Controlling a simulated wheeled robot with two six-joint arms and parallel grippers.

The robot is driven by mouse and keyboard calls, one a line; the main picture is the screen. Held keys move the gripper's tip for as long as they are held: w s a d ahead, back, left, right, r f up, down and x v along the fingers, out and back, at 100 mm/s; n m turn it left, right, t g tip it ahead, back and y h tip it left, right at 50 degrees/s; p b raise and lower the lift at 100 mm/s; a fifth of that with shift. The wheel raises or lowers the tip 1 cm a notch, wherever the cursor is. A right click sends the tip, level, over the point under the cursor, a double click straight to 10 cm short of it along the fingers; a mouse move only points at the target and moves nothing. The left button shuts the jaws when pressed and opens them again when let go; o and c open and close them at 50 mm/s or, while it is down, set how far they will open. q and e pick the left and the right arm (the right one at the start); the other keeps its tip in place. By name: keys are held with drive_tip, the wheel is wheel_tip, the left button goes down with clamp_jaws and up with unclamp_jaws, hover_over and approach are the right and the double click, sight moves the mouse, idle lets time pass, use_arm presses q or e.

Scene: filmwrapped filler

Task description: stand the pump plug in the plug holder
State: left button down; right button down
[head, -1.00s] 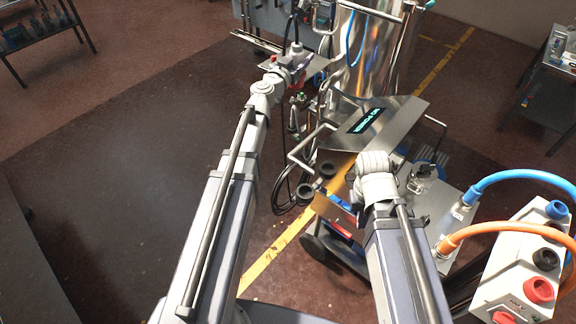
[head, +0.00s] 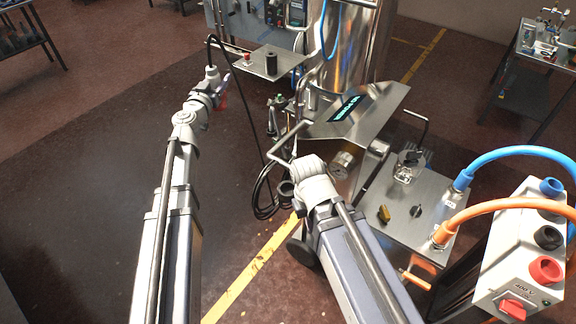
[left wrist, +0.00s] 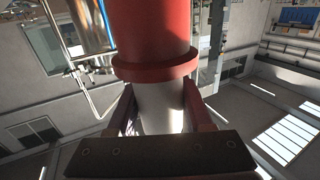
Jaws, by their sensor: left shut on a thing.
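My left gripper (head: 220,92) is shut on the pump plug (head: 211,73) and holds it in the air, left of the machine. The plug's grey upper end carries a black cable that loops up and down to the floor. In the left wrist view, the plug's red body (left wrist: 155,30) and pale collar lie between the two fingers (left wrist: 160,115). A dark cup-like cylinder (head: 271,63), perhaps the plug holder, stands on a grey shelf to the right of the plug, apart from it. My right arm's wrist shows by the cart, but its gripper fingers are hidden.
A steel tank (head: 345,45) and a sloped display panel (head: 360,110) stand right of the shelf (head: 250,65). A small red button (head: 247,57) sits on the shelf. A white power box (head: 525,250) with blue and orange hoses is at right.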

use_arm(q)
wheel_tip(320, 180, down, 9)
drive_tip(key=a+b, duration=0.1)
drive_tip(key=b, duration=0.6)
drive_tip(key=s+d+f+m+g+h+b, duration=0.2)
drive_tip(key=d+f+b, duration=0.3)
drive_tip(key=d, duration=0.3)
drive_tip(key=s+d+f+m+g+h+b, duration=0.2)
drive_tip(key=d+f+h+b, duration=0.3)
drive_tip(key=d, duration=0.3)
drive_tip(key=s+d+f+m+g+h+b, duration=0.2)
drive_tip(key=s+d+f+m+h+b, duration=0.1)
drive_tip(key=d+f+b, duration=0.3)
drive_tip(key=shift+s+d+m+g+h, duration=0.2)
drive_tip(key=shift+s+d+m, duration=0.15)
drive_tip(key=shift+d, duration=0.2)
drive_tip(key=shift+s+d+m+g+h, duration=0.1)
drive_tip(key=shift+s+d+m+h, duration=0.15)
drive_tip(key=shift+d, duration=0.3)
drive_tip(key=shift+s+d, duration=0.3)
drive_tip(key=shift+f+b, duration=4.9)
drive_tip(key=shift+b, duration=0.1)
drive_tip(key=shift+f+b, duration=0.25)
drive_tip(key=shift+b, duration=0.05)
drive_tip(key=shift+c, duration=1.1)
unclamp_jaws()
